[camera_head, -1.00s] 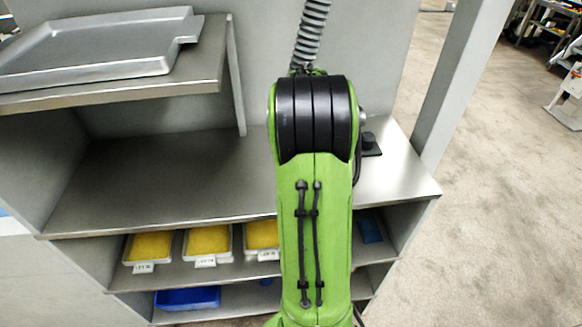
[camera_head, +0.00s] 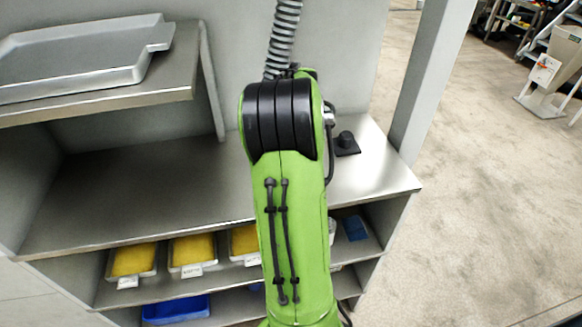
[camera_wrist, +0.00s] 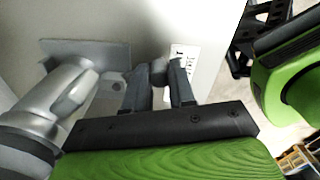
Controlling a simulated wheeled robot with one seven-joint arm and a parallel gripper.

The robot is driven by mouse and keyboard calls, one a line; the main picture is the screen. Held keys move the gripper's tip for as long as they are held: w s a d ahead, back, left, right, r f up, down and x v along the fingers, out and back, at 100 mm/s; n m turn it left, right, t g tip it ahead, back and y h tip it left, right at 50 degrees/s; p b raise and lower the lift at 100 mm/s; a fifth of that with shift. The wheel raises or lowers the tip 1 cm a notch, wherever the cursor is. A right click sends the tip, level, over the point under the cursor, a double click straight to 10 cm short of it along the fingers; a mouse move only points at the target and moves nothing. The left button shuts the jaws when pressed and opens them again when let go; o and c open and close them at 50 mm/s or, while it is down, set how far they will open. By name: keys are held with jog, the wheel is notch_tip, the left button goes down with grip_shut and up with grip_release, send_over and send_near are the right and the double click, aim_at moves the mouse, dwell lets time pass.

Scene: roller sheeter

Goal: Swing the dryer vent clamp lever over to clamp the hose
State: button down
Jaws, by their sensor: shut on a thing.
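My gripper (camera_wrist: 158,78) shows in the wrist view, its two dark fingers shut on a small grey piece, seemingly the clamp lever (camera_wrist: 158,70). A silver metal vent pipe (camera_wrist: 68,88) on a square grey wall plate (camera_wrist: 95,52) is left of the fingers. A dark ribbed cuff, likely the hose end (camera_wrist: 22,152), sits at the lower end of this pipe. In the head view the grey corrugated hose (camera_head: 284,38) runs down behind my green arm. The arm hides the clamp and my gripper there.
A metal counter (camera_head: 130,195) spans below, with a black knob on a base (camera_head: 346,143) to the right of my arm. A raised shelf (camera_head: 100,103) holds a metal tray (camera_head: 75,62). Yellow-filled trays (camera_head: 133,260) and a blue bin (camera_head: 176,309) are underneath.

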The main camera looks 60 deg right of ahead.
jog(key=c, duration=0.9)
grip_release()
jog(key=shift+c, duration=0.2)
notch_tip(320, 180, up, 16)
jog(key=p, duration=0.4)
jog(key=shift+p, duration=0.3)
